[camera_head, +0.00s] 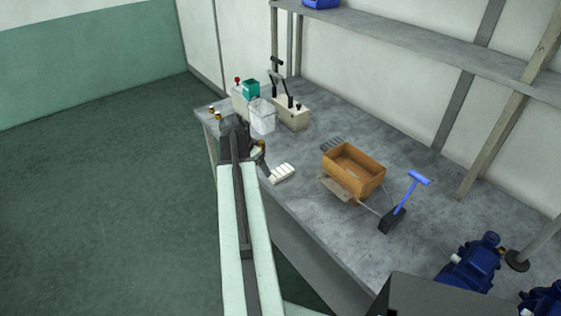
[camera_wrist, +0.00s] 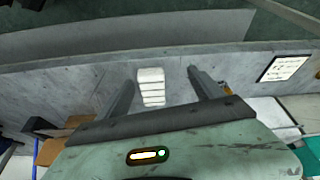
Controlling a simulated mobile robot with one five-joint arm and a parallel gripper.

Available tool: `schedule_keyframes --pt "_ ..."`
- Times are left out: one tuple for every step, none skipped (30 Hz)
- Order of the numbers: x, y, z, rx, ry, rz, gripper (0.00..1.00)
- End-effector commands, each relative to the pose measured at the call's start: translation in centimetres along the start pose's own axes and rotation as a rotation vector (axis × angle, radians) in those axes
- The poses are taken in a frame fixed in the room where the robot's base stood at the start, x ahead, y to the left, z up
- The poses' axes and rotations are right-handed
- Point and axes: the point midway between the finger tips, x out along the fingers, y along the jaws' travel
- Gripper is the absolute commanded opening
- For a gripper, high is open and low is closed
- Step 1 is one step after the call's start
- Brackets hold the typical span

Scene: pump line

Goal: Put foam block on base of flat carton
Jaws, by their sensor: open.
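A white ridged block, which looks like the foam block (camera_head: 283,173), lies on the grey bench near its front edge. In the wrist view the white block (camera_wrist: 151,87) appears between my two spread fingers, nearer the left one, and I see no contact. My gripper (camera_wrist: 160,78) is open and empty. In the head view my gripper (camera_head: 259,152) is just behind and left of the block, partly hidden by my arm. An open-topped brown carton (camera_head: 370,187) stands upright to the right of the block. A corner of brown (camera_wrist: 50,151) shows in the wrist view.
A flat tan piece (camera_head: 338,188) lies at the carton's front. Blue pumps (camera_head: 473,262) are at the right.

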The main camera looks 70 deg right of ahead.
Motion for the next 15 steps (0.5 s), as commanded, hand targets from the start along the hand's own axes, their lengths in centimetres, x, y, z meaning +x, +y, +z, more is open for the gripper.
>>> schedule_keyframes --pt "-0.3 1.4 -2.7 0.067 0.01 0.014 0.76" --pt "-0.1 2.1 -3.7 0.098 0.016 0.02 0.76" --pt "0.1 2.8 -4.6 0.128 0.022 0.025 0.76" --pt "0.3 3.1 -5.0 0.143 0.025 0.028 0.76" --pt "0.4 3.4 -5.3 0.153 0.028 0.03 0.76" --pt "0.5 3.5 -5.5 0.161 0.029 0.031 0.76" --pt "0.5 3.5 -5.5 0.163 0.03 0.032 0.76" --pt "0.7 3.5 -5.5 0.163 0.03 0.032 0.76" --pt "1.0 3.5 -5.3 0.161 0.029 0.031 0.76" --pt "1.3 3.5 -5.3 0.161 0.029 0.031 0.76" --pt "1.7 3.5 -5.2 0.16 0.029 0.031 0.76" --pt "2.3 3.4 -5.2 0.16 0.029 0.031 0.76" --pt "2.8 3.4 -5.2 0.159 0.029 0.031 0.76" --pt "3.1 3.4 -5.2 0.159 0.028 0.031 0.76" --pt "3.5 3.4 -5.2 0.159 0.028 0.031 0.76"
